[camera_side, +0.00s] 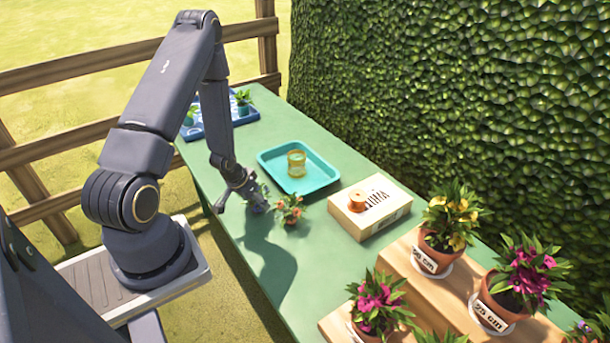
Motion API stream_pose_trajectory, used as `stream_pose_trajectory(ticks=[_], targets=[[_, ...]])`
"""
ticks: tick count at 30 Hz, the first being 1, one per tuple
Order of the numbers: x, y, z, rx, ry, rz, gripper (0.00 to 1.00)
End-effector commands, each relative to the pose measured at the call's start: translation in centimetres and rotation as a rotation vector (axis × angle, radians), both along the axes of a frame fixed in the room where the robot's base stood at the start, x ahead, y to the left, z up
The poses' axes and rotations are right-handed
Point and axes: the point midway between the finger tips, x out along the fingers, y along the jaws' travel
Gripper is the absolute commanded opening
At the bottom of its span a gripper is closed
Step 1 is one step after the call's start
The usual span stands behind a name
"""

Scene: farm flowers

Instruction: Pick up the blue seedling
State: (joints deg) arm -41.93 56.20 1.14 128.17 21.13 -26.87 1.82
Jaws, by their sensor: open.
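My gripper (243,203) is open, pointing down low over the green table, left of the teal tray. A small seedling with orange-red flowers (290,210) stands just right of my gripper, apart from the left finger. Some green leaves (267,192) show right beside the right finger; I cannot tell which plant they belong to or whether they touch it. Two small green seedlings (243,101) stand in the blue tray (215,131) at the far end, the left one (189,116) partly behind my arm. I cannot make out a clearly blue seedling.
The teal tray (327,174) holds a yellow ring-like item (296,163). A pale box (390,215) carries an orange spool (357,200). Potted flowers (440,240) stand on wooden steps at the right. A hedge (460,90) borders the table's right side. The near left tabletop is clear.

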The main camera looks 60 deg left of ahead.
Motion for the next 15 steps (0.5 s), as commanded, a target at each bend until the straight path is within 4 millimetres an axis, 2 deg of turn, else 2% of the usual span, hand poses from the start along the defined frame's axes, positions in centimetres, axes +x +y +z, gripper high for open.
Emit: stream_pose_trajectory(ticks=[7,15], targets=[[0.14,0.05,-0.25,0.0,-0.001,0.0,0.72],[0.13,0.04,-0.24,0.0,-0.001,0.0,0.45]])
